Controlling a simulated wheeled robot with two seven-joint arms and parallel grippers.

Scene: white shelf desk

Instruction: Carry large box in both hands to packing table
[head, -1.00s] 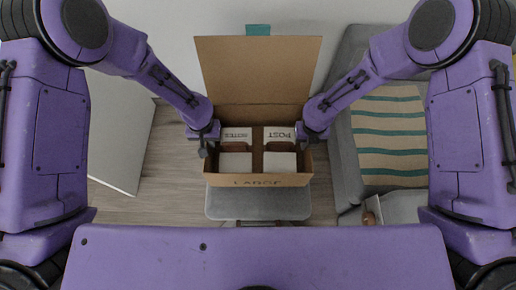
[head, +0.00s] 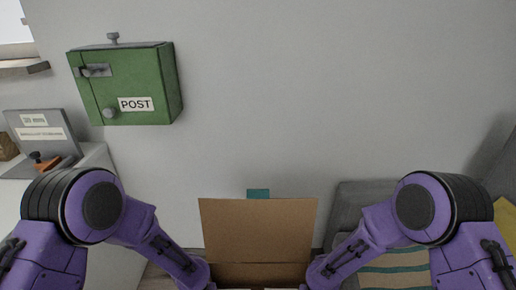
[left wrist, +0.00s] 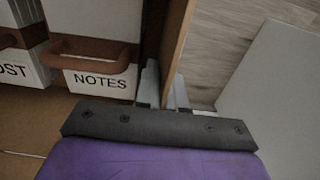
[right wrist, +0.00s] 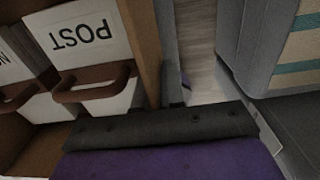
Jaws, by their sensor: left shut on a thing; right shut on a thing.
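The large cardboard box (head: 258,225) is at the bottom middle of the head view, its lid flap standing up; its lower part is cut off by the frame. My left gripper (left wrist: 162,92) is shut on the box's side wall, with one finger inside and one outside. My right gripper (right wrist: 170,105) is shut on the opposite side wall; its fingertips are mostly hidden. Inside the box are white containers with brown handles, one marked NOTES (left wrist: 95,75) and one marked POST (right wrist: 85,40). In the head view both grippers are below the frame.
A green POST box (head: 130,85) hangs on the grey wall. A white desk (head: 90,185) with a grey sign (head: 42,135) stands at left. A grey sofa (head: 360,205) with a striped cushion (head: 395,265) is at right, close beside the box in the right wrist view.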

